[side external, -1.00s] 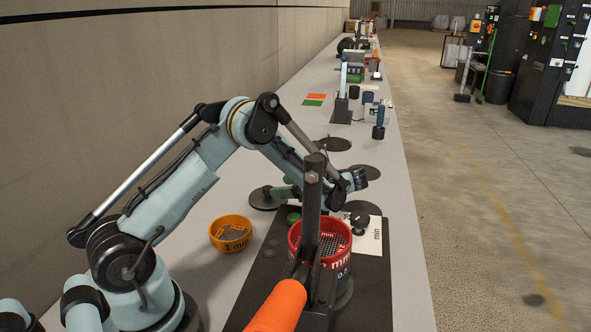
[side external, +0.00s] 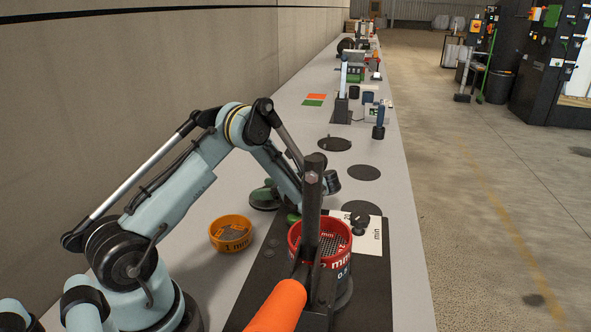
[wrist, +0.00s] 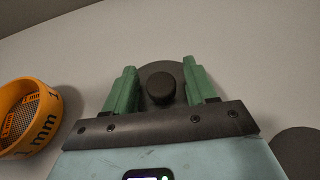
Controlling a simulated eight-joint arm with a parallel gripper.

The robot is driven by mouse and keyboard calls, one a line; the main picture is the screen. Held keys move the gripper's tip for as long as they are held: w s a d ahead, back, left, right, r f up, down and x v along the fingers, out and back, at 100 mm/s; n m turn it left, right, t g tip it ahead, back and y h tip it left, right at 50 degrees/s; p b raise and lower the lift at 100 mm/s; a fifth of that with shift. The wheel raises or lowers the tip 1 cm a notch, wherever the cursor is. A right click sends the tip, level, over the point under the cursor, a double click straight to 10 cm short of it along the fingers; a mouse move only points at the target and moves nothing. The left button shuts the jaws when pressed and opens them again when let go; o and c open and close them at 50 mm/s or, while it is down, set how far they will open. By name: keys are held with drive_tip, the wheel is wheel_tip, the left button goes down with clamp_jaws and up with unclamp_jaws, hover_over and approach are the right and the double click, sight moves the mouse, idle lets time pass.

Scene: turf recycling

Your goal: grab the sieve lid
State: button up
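The sieve lid is a dark round disc with a black knob in its middle. In the wrist view the lid (wrist: 158,70) lies on the grey table, with its knob (wrist: 160,90) between my two green fingers. My gripper (wrist: 160,68) is open, with a small gap showing on each side of the knob. In the side external view my gripper (side external: 272,190) is low over the lid (side external: 262,205), and its fingers hide part of it.
An orange 1 mm sieve (side external: 231,233) stands left of the lid. A red sieve (side external: 321,241) stands on a dark base plate (side external: 372,285), behind an upright post and orange handle. Flat dark discs (side external: 333,144) lie further back on the table.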

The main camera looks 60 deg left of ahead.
drive_tip(key=c, duration=1)
drive_tip(key=shift+o, duration=0.2)
drive_tip(key=shift+r, duration=0.2)
